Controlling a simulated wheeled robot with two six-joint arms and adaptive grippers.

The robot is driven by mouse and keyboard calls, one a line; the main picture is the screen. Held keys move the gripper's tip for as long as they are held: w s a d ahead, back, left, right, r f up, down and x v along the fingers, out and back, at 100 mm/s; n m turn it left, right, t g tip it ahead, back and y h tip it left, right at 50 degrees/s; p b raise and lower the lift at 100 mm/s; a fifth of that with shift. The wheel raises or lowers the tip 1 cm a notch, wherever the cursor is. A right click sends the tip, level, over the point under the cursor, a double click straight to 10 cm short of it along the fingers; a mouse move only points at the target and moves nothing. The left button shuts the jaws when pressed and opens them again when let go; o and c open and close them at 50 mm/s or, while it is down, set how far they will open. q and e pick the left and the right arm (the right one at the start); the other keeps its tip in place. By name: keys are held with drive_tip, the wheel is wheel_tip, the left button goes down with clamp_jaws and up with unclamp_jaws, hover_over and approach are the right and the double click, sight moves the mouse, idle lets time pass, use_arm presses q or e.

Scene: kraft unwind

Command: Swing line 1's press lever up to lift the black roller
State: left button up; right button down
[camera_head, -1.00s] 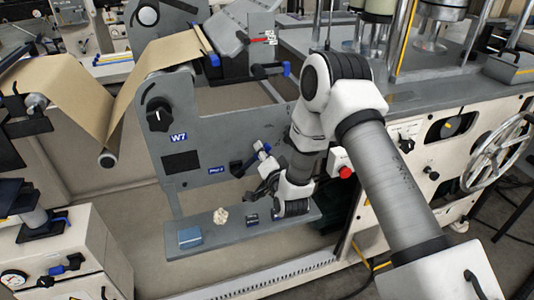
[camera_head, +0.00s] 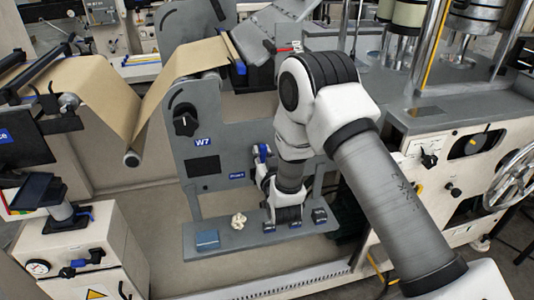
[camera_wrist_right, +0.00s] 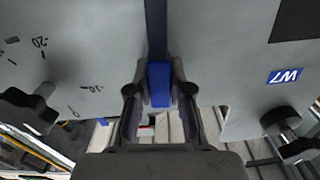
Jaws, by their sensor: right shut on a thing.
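Line 1's press lever has a blue grip (camera_head: 263,152), which stands beside the Press 1 label on the grey side plate (camera_head: 225,155) marked W7. My right gripper (camera_head: 262,168) is at the lever, partly hidden by its own wrist in the head view. In the right wrist view, the right gripper (camera_wrist_right: 160,105) is shut on the blue grip (camera_wrist_right: 160,82), which lies between its fingers on a dark bar. The lever's pivot is mostly hidden in the head view. I cannot make out the black roller with certainty. My left gripper is not in view.
Brown kraft web (camera_head: 95,90) runs at the left, over a lower roller (camera_head: 132,158). A handwheel (camera_head: 512,180) stands at the right.

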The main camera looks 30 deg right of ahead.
drive_tip(key=shift+a, duration=0.1)
idle(0.4)
drive_tip(key=c, duration=1)
unclamp_jaws()
drive_tip(key=shift+a, duration=0.1)
drive_tip(key=shift+c, duration=0.2)
drive_tip(key=v, duration=1.2)
